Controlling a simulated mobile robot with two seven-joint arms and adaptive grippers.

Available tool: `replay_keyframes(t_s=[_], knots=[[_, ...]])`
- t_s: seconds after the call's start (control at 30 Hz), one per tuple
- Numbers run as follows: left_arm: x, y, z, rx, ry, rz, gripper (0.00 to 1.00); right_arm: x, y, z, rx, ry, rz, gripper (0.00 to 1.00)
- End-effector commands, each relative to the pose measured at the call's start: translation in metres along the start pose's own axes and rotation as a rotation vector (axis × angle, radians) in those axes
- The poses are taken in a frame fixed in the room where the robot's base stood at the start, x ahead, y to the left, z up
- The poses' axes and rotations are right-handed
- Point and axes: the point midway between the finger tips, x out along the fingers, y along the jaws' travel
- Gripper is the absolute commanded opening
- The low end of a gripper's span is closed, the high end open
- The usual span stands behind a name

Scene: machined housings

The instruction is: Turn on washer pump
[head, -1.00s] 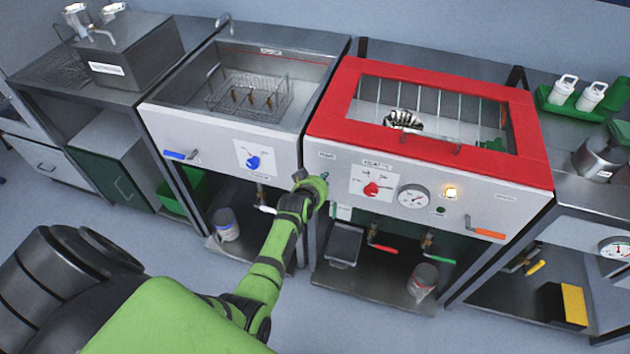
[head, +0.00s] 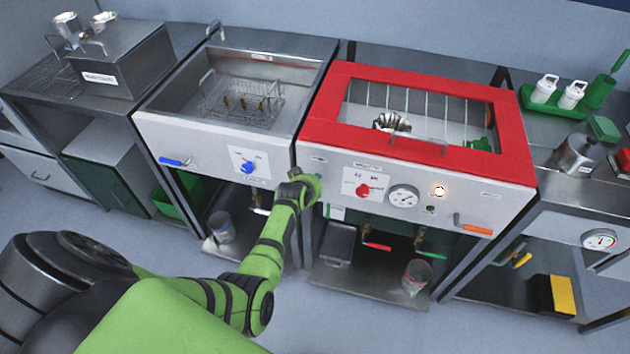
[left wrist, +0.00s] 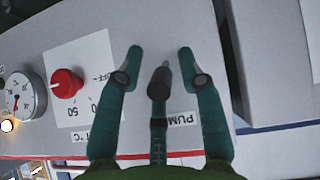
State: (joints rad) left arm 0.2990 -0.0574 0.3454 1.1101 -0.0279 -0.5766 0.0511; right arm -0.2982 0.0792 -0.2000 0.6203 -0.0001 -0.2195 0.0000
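The washer (head: 417,170) is a white-fronted metal unit with a red top frame and a glass lid, in the head view. My right gripper is out of view.
On the panel are a red knob (head: 363,190), a gauge (head: 404,197), a lit yellow lamp (head: 438,192) and an orange handle (head: 473,225). A sink unit (head: 215,140) with a blue knob (head: 248,166) stands to the left. Red and green valve handles hang below the washer.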

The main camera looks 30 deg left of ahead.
Motion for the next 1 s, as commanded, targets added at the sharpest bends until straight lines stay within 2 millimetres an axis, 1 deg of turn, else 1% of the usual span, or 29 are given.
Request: replay_keyframes(t_s=[0.1, 0.3, 0.47, 0.67, 1.0], knots=[[0.000, 0.001, -0.005, 0.000, 0.009, 0.002, 0.43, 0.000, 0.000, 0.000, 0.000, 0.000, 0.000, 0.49], [-0.001, 0.002, -0.007, 0.000, 0.015, 0.004, 0.43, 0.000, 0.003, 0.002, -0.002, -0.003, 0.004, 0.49], [-0.009, 0.003, -0.007, 0.000, 0.017, 0.004, 0.43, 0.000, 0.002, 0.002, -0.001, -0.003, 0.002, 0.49], [-0.034, 0.002, -0.007, 0.000, 0.018, 0.004, 0.43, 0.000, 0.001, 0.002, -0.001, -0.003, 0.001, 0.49], [-0.087, 0.001, -0.005, -0.001, 0.015, 0.003, 0.43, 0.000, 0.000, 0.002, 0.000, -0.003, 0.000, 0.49]])
